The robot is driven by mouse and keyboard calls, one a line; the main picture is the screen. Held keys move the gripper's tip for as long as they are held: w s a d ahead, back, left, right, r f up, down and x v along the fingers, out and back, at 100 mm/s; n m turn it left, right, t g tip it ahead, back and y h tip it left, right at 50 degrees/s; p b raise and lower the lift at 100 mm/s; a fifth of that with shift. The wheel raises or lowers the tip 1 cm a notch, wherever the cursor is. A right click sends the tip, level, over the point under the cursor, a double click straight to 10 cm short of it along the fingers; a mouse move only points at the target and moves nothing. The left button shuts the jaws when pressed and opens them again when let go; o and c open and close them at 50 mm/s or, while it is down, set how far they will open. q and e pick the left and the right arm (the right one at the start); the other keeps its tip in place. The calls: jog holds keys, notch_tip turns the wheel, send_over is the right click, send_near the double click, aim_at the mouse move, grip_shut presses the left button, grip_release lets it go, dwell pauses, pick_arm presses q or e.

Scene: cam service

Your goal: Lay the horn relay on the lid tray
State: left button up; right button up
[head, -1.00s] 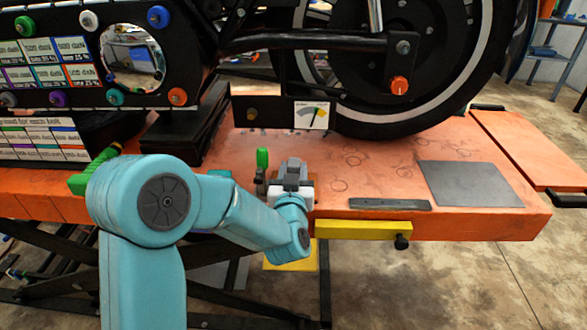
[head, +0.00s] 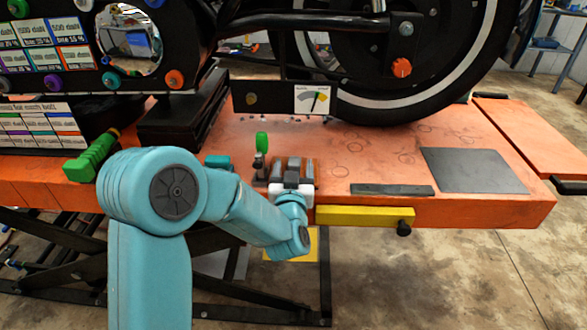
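My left gripper (head: 293,168) is at the front edge of the orange lift table (head: 365,160), left of the yellow bar. Its two dark fingers point away from me and stand apart. A grey shape shows between them; I cannot tell whether it is a part or the gripper's own body. No thing is clearly recognisable as the horn relay; a small teal block (head: 217,161) lies left of the gripper. A flat grey plate (head: 475,170) lies on the table's right side; I cannot tell whether it is the lid tray. My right gripper is not in view.
A green-handled tool (head: 262,143) stands just left of the gripper. A dark strip (head: 392,189) lies near the front edge above the yellow bar (head: 365,216). The motorcycle wheel (head: 400,60) rises behind. A green clamp (head: 91,156) is at left. Table between strip and wheel is free.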

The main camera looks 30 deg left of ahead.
pick_arm(q)
jog(key=b+v, duration=1.1)
jog(key=v, duration=0.5)
jog(key=shift+b, duration=0.4)
jog(key=shift+s+d+f, duration=0.1)
jog(key=shift+s+d, duration=0.05)
